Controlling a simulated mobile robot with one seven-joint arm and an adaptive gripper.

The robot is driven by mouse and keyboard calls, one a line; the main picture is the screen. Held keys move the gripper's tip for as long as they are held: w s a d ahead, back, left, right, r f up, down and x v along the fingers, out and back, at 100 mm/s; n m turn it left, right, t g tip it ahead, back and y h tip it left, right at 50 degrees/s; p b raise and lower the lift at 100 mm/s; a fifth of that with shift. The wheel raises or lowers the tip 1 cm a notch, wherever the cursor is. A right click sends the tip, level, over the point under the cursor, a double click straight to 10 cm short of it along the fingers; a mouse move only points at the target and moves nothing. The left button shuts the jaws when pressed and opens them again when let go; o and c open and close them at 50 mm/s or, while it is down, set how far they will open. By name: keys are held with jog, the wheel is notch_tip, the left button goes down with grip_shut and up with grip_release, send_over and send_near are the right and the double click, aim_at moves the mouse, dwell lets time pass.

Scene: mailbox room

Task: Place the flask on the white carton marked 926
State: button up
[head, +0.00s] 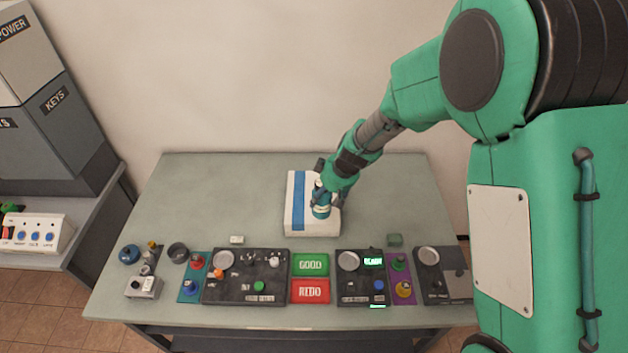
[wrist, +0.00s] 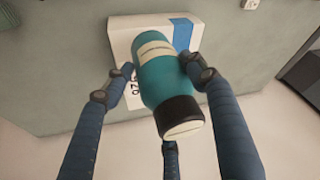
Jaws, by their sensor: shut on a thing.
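A teal flask (head: 321,211) with a pale band is held by my gripper (head: 325,194) over the right part of the white carton (head: 298,205), which has a blue stripe. In the wrist view, the flask (wrist: 165,75) has its dark cap toward the camera, and the fingers of my gripper (wrist: 145,80) are closed around its sides. The carton (wrist: 124,36) lies behind it, with the number 926 partly showing at its left edge. I cannot tell whether the flask's base touches the carton.
The carton stands on a grey-green table (head: 220,190). Along the front are dark panels (head: 245,285) with knobs and dishes, a green GOOD pad (head: 310,265) and a red REDO pad (head: 310,291).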

jog(key=w+a+f, duration=0.1)
jog(key=w+a, duration=0.2)
jog(key=w, duration=0.9)
jog(key=shift+a+p, duration=0.15)
jog(key=shift+p, duration=0.15)
jog(key=shift+f, duration=0.15)
jog(key=shift+f, duration=1.6)
jog(key=shift+f+b, duration=0.2)
jog(key=shift+b, duration=0.2)
jog(key=o, duration=1.4)
jog(key=shift+r, duration=0.15)
jog(key=shift+r, duration=0.2)
jog(key=p+v, duration=0.1)
jog(key=v, duration=1)
jog(key=shift+r, duration=0.3)
